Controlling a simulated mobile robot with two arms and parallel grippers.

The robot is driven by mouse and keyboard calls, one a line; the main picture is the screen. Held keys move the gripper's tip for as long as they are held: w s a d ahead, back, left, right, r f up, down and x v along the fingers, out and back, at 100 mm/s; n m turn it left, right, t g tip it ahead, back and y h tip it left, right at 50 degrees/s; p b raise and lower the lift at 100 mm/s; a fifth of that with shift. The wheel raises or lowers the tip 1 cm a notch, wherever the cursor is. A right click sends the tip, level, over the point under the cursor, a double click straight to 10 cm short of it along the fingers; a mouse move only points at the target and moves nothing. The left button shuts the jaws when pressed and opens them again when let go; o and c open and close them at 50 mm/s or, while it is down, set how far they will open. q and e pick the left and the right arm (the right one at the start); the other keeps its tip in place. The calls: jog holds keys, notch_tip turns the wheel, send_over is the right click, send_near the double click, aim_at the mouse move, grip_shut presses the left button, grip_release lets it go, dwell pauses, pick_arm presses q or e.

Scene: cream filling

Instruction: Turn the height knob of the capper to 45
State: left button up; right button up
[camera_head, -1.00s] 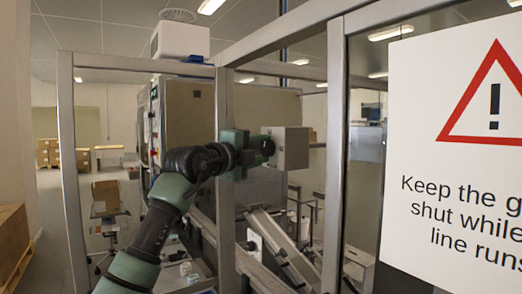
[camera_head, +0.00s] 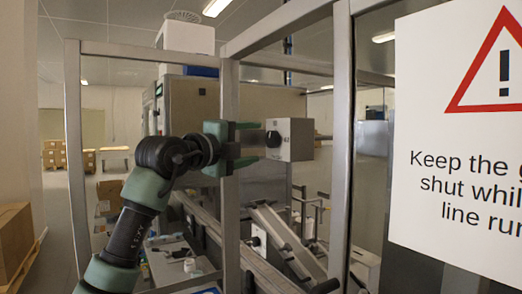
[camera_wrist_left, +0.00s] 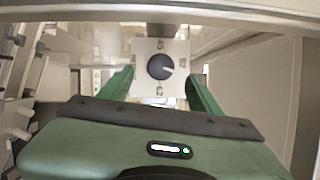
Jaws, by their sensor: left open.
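The capper's height knob (camera_head: 272,138) is a round black knob on the left face of a small grey box (camera_head: 297,140). In the left wrist view the knob (camera_wrist_left: 161,67) faces me with a light pointer line aimed to the right. Small marks sit around it, too blurred to read surely. My left gripper (camera_head: 261,143) is open, its two green fingers pointing at the knob. In the left wrist view the fingers (camera_wrist_left: 160,80) stand to either side below the knob, with nothing between them. My right gripper is out of view.
A metal guard frame post (camera_head: 230,240) stands close by my left gripper. A large warning sign (camera_head: 460,170) hangs on the right. A sloping chute (camera_head: 285,240) lies below the box. Cardboard boxes (camera_head: 14,245) stand at the left.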

pick_arm(q)
jog(key=shift+v, duration=0.85)
jog(key=shift+d+f, duration=0.1)
